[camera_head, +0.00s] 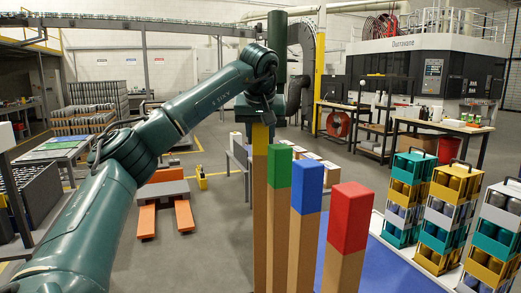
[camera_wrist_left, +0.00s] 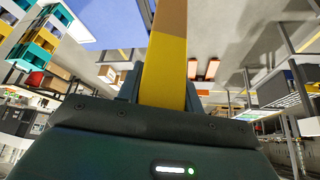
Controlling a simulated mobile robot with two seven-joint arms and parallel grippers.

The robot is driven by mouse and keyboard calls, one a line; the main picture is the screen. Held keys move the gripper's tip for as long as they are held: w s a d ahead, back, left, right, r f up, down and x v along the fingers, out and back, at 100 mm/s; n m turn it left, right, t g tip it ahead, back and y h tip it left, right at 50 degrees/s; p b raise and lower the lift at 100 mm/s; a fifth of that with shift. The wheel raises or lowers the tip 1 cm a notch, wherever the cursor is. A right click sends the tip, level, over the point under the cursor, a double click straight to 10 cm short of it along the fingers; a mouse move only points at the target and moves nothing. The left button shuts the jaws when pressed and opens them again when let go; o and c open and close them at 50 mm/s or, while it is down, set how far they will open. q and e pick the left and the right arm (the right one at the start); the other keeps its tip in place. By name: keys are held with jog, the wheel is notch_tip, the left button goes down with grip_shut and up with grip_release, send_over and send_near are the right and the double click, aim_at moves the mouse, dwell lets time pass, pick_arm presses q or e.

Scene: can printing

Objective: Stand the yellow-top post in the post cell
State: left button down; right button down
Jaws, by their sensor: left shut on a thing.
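My left gripper (camera_head: 261,114) is shut on the yellow-top post (camera_head: 260,190) at its yellow end. The post hangs upright below the gripper in the head view, its lower end cut off by the frame. In the left wrist view the gripper (camera_wrist_left: 160,92) grips the yellow part (camera_wrist_left: 165,66), with brown beyond. Close to its right stand a green-top post (camera_head: 279,200), a blue-top post (camera_head: 304,235) and a red-top post (camera_head: 345,235). I cannot make out the post cell's floor or edges. My right gripper is not in view.
A blue surface (camera_head: 385,265) lies behind and right of the posts. Racks of cans in teal, yellow and white frames (camera_head: 405,195) stand at the right. An orange-legged grey stand (camera_head: 163,195) sits on the floor beyond my left arm.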

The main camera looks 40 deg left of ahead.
pick_arm(q)
notch_tip(320, 180, down, 4)
jog(key=shift+r, duration=0.2)
jog(key=c, duration=0.9)
grip_release()
notch_tip(320, 180, up, 10)
jog(key=r, duration=0.1)
send_over(260, 148)
jog(key=s+d, duration=0.2)
jog(key=s, duration=0.1)
jog(key=shift+w+d+f+b, duration=0.15)
jog(key=shift+w+f+b, duration=0.1)
jog(key=shift+b, duration=0.15)
jog(key=shift+f, duration=0.1)
